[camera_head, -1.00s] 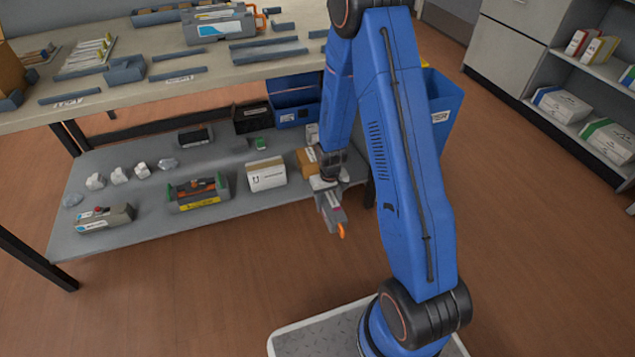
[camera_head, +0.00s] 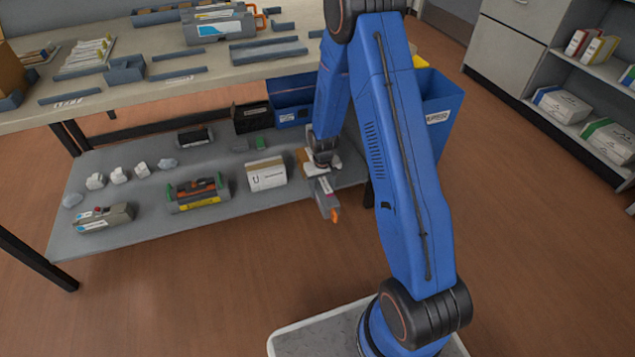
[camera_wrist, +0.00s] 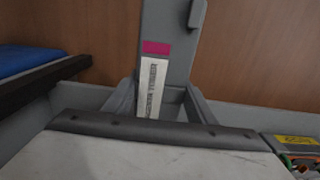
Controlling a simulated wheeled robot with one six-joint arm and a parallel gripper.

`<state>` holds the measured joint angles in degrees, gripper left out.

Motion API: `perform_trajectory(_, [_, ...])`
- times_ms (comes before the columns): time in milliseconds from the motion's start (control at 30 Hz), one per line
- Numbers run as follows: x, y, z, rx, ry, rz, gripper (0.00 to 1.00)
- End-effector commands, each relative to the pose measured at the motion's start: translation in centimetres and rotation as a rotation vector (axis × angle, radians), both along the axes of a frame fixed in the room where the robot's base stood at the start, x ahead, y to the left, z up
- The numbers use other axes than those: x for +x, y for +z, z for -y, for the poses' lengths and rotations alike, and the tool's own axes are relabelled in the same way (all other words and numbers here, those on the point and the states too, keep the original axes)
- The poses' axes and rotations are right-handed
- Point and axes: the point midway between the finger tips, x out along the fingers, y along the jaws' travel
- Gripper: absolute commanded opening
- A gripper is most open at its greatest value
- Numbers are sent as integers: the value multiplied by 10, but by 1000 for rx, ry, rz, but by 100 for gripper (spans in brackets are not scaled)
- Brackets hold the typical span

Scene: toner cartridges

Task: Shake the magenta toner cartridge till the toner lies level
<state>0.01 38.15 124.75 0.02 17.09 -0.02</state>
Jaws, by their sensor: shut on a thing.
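The magenta toner cartridge (camera_head: 326,198) is a grey body with an orange end tab, held at the front right edge of the lower shelf. In the wrist view the cartridge (camera_wrist: 168,40) stands up between the fingers, with a magenta patch and a white lettered label. My gripper (camera_head: 322,180) is shut on it; in the wrist view the fingers of my gripper (camera_wrist: 168,105) are on both sides of it. The toner inside cannot be seen.
The lower shelf (camera_head: 130,233) holds a white box (camera_head: 267,174), a cartridge with yellow label (camera_head: 198,193), another grey cartridge (camera_head: 104,217) and crumpled white pieces. The worktop (camera_head: 120,95) is above. A blue bin (camera_head: 440,105) stands to the right. Open floor lies in front.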

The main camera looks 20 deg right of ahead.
Motion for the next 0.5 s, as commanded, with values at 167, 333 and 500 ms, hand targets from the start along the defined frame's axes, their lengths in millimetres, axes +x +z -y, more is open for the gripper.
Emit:
perform_trajectory(167, [-38, 1, 0, 0, 0, -1, 8])
perform_trajectory(333, [-67, 0, 0, 0, 0, -1, 8])
perform_trajectory(500, [-42, 0, 0, 0, 0, 3, 8])
